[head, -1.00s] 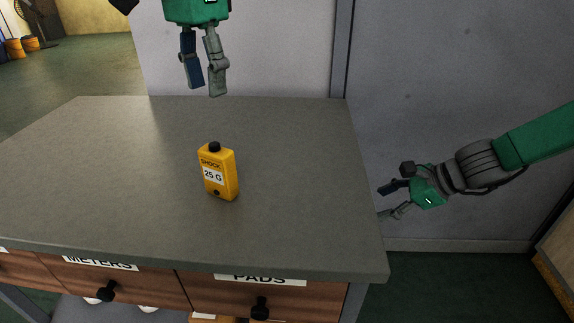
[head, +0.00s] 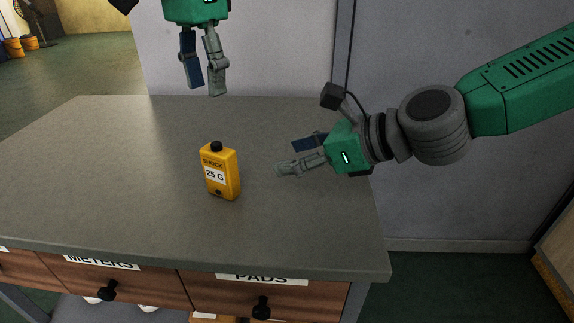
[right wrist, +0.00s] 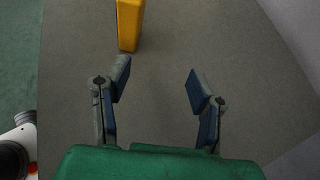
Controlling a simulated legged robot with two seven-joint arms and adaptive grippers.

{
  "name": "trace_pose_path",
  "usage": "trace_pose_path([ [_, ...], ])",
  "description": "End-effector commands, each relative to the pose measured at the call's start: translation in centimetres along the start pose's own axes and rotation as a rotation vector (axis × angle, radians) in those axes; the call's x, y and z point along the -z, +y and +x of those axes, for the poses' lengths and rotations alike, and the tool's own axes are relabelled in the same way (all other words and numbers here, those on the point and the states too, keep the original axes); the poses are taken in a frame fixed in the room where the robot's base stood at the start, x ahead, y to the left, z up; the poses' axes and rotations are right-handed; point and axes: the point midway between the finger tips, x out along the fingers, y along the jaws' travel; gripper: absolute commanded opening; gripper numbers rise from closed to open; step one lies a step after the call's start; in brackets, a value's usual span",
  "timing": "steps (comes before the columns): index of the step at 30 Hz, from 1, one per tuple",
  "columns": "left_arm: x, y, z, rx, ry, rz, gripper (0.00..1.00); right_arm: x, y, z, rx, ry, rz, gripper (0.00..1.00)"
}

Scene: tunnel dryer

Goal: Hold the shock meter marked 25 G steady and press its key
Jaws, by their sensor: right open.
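The yellow shock meter (head: 220,172) stands upright on the grey table top, with a black knob on top, a white label reading 25 G and a small dark round spot low on its front. In the right wrist view the meter (right wrist: 130,24) shows in part at the top edge, beyond the fingers and left of centre. My right gripper (head: 291,157) is open and empty over the table, to the right of the meter and apart from it. It also shows in the right wrist view (right wrist: 158,82). My left gripper (head: 204,92) hangs fingers down above the table's back edge, its fingers apart with nothing between them.
The table top (head: 120,190) is otherwise clear. Drawers marked METERS (head: 103,263) and PADS (head: 258,280) are in its front. A grey wall panel (head: 450,210) stands behind and to the right. Orange buckets (head: 22,45) stand far off at the left.

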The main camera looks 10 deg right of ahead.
Motion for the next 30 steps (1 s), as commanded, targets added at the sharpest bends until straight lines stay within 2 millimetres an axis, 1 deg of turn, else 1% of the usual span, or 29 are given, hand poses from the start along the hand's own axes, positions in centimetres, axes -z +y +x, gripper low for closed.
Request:
trace_pose_path([
  [1,0.0,0.0,0.0,0.000,0.000,0.000,0.34,-0.9,1.8,0.1,-0.016,-0.028,-0.003,0.50],
  [2,0.1,0.0,0.0,0.000,-0.001,0.000,0.34,-1.5,2.5,0.1,-0.021,-0.046,-0.001,0.50],
  [3,0.1,0.1,0.0,0.000,-0.001,0.000,0.34,-1.6,3.3,-0.2,-0.023,-0.062,0.011,0.50],
  [7,0.1,0.1,0.0,0.001,-0.001,0.000,0.34,-0.7,4.4,-1.1,-0.007,-0.089,0.042,0.50],
  [11,0.2,0.1,0.0,0.000,-0.002,0.000,0.34,-0.6,4.7,-0.8,-0.003,-0.098,0.051,0.50],
  [14,0.1,0.0,0.1,0.000,-0.001,0.000,0.34,-0.7,4.8,0.4,-0.005,-0.096,0.051,0.50],
  [24,0.0,0.0,0.0,0.000,0.000,0.000,0.34,-1.4,4.9,7.1,-0.005,-0.095,0.048,0.50],
  [30,0.1,0.1,0.0,0.001,-0.001,0.000,0.34,-1.7,4.8,10.3,-0.004,-0.097,0.050,0.50],
])
